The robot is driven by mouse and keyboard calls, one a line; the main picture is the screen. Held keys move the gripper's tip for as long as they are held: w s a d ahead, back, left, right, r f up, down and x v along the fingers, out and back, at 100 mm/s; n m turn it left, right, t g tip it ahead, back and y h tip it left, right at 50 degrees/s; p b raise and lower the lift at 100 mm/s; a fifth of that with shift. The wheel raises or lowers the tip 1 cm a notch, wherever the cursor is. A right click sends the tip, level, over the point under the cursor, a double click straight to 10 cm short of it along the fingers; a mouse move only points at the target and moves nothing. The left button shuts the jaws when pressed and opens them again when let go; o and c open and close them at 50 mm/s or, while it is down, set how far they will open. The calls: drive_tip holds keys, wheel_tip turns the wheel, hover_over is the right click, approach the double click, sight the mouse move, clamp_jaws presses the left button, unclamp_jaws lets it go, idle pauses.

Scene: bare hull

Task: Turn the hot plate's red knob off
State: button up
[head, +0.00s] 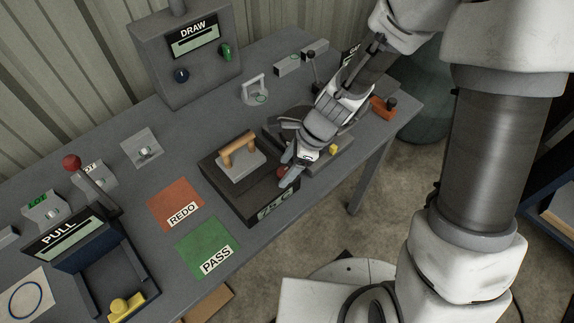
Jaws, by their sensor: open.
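The hot plate (228,192) is a dark box on the grey table, with a lit display (275,206) on its front face. A grey block with a wooden handle (239,150) stands on its top. The red knob (283,173) is at the right end of the hot plate's front, partly covered by my gripper. My gripper (289,168) is open, pointing down and left, with its fingertips at the knob. I cannot tell whether the fingers touch the knob or sit around it, and the knob's setting is not visible.
A dark device with a yellow part (333,149) lies beneath my gripper. Orange REDO (174,201) and green PASS (204,244) mats lie left of the hot plate. The DRAW box (184,60) stands behind; the PULL lever device (70,240) is at left. The table's front edge is close.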

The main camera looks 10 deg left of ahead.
clamp_jaws()
idle(0.3)
drive_tip(key=shift+n, duration=0.3)
drive_tip(key=n+p, duration=0.1)
drive_tip(key=n+g, duration=0.1)
drive_tip(key=n, duration=0.1)
drive_tip(key=shift+w+a+r+n+g+p, duration=0.1)
drive_tip(key=shift+w+n+g+p, duration=0.05)
drive_tip(key=shift+n+g+p, duration=0.2)
drive_tip(key=n, duration=0.2)
drive_tip(key=n+g+h, duration=0.1)
drive_tip(key=n, duration=0.1)
drive_tip(key=shift+w+a+n+p, duration=0.1)
drive_tip(key=shift+w+n+p, duration=0.05)
drive_tip(key=shift+n+p, duration=0.15)
drive_tip(key=n+h, duration=0.1)
drive_tip(key=n, duration=0.1)
drive_tip(key=n+g+h, duration=0.1)
drive_tip(key=n, duration=0.1)
drive_tip(key=shift+w+a+n, duration=0.1)
drive_tip(key=shift+a+n, duration=0.05)
drive_tip(key=shift+n, duration=0.1)
drive_tip(key=shift+a+n+g+h, duration=0.15)
drive_tip(key=shift+n+h, duration=0.3)
drive_tip(key=shift+n, duration=0.65)
drive_tip(key=shift+n+g+h, duration=0.1)
drive_tip(key=shift+n+h, duration=0.35)
drive_tip(key=shift+n, duration=0.65)
